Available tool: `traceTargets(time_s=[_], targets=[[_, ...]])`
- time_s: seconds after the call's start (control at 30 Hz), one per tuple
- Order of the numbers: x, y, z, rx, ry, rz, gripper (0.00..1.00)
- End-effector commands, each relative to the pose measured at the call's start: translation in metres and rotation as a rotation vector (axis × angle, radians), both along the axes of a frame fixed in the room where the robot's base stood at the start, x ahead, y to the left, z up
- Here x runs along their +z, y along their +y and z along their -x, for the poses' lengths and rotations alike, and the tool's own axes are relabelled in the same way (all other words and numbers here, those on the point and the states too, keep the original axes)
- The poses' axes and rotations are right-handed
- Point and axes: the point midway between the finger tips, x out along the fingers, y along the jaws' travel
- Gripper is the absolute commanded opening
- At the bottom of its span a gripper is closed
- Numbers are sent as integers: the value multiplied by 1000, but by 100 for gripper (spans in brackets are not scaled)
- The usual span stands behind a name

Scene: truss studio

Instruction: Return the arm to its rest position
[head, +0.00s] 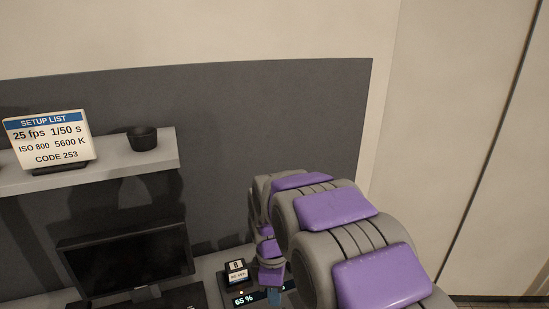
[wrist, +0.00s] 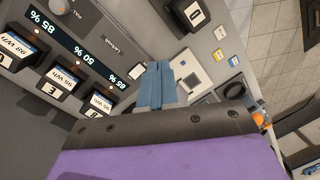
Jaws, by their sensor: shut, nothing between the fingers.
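My arm, grey with purple pads, reaches forward in the right half of the head view. The blue fingertips of my gripper (head: 273,297) show small at its far end, low in the picture. In the wrist view my gripper (wrist: 156,84) has its two blue fingers together, with nothing seen between them. They are over a grey panel (wrist: 118,52) with lit percentage displays; I cannot tell whether they touch it.
Several black labelled blocks, one marked B (wrist: 98,103), sit along the panel. A monitor (head: 125,258) stands at the left. Above it a shelf (head: 105,172) holds a setup sign (head: 50,141) and a dark cup (head: 143,138).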

Motion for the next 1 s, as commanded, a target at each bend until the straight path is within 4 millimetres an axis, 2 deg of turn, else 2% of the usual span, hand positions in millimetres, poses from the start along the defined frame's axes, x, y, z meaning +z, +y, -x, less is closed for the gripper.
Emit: traceTargets(time_s=[0.03, 0.1, 0.37, 0.5, 0.8, 1.0], targets=[[8, -14, 13, -74, -1, 7, 0], [17, -30, 30, -183, -4, 18, 0], [39, -79, 103, -583, -10, 63, 0], [43, -102, 147, -797, -9, 88, 0], [36, -134, 239, -1230, -6, 143, 0], [28, -141, 275, -1400, -4, 168, 0]])
